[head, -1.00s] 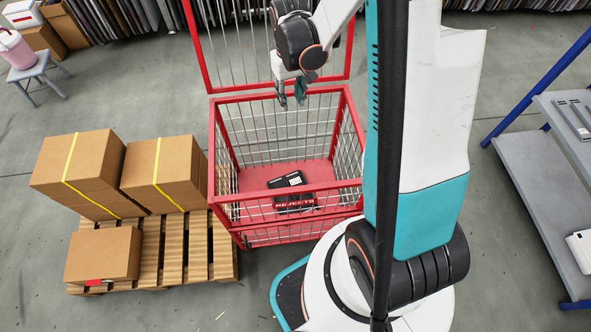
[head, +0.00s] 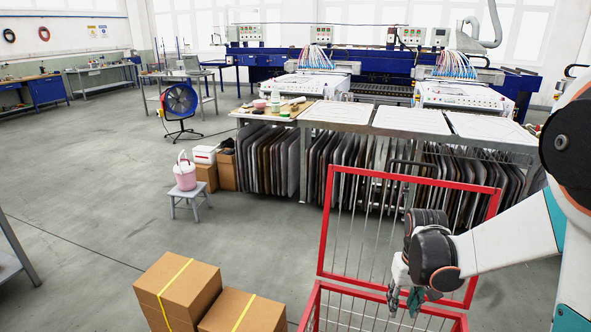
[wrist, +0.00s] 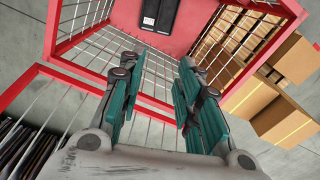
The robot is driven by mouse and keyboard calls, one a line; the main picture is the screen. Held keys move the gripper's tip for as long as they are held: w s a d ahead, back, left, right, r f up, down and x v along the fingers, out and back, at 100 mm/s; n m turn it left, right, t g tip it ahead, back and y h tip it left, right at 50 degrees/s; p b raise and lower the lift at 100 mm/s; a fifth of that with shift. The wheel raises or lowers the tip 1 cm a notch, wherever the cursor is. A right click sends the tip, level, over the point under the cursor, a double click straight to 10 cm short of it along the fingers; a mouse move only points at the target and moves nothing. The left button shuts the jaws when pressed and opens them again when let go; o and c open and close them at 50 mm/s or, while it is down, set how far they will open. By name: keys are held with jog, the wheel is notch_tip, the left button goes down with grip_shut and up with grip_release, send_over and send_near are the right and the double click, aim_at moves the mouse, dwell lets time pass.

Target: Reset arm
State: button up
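My gripper (head: 405,300) is above the red wire-mesh reject cage (head: 318,292), near its raised back panel. In the wrist view its two teal fingers (wrist: 158,88) are spread apart with nothing between them. The same view looks down into the cage (wrist: 290,12), where a black case-like object (wrist: 160,15) lies on the red floor. In the head view the cage interior is cut off by the lower picture edge. My arm reaches in from the right.
Cardboard boxes (head: 182,288) stand left of the cage. A grey stool (head: 188,194) holds a pink bucket (head: 186,174). A long worktable (head: 330,118) with many panels stored under it stands behind the cage. A blue fan (head: 180,104) stands farther back.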

jog(key=s+a+r+t, duration=0.3)
jog(key=s+a+r, duration=0.2)
jog(key=s+r, duration=0.2)
jog(key=s+a+r+n+t, duration=0.1)
jog(key=s+a+r+t, duration=0.3)
jog(key=s+r, duration=0.4)
jog(key=shift+a+r, duration=0.55)
jog(key=shift+r, duration=0.35)
